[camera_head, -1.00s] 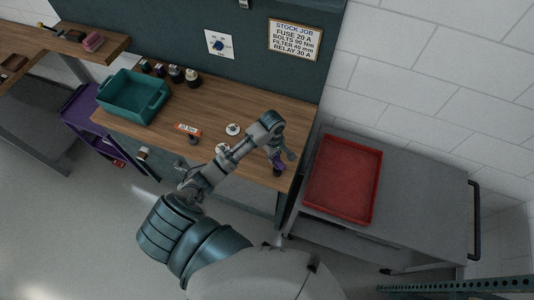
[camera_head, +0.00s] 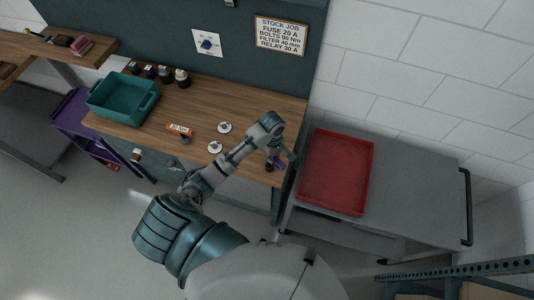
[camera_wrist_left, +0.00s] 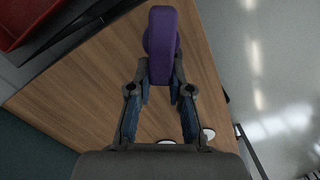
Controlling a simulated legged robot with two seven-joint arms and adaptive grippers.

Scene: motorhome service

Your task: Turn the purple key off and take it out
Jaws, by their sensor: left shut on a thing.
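My left gripper (camera_head: 278,157) is over the near right end of the wooden bench (camera_head: 205,92), close to its right edge. Its fingers are closed on the purple key (camera_wrist_left: 162,45), whose long flat head fills the space between the fingertips in the wrist view. In the head view the purple key (camera_head: 279,162) shows as a small patch under the gripper. A small dark piece (camera_head: 269,167) stands on the bench just left of the key, possibly its lock. The key's shaft is hidden, so I cannot tell whether it is in a lock. My right gripper is out of view.
A teal bin (camera_head: 124,116) is farther left. A red tray (camera_head: 338,205) lies on the grey cart to the right. A rotary switch (camera_head: 207,43) is on the back panel.

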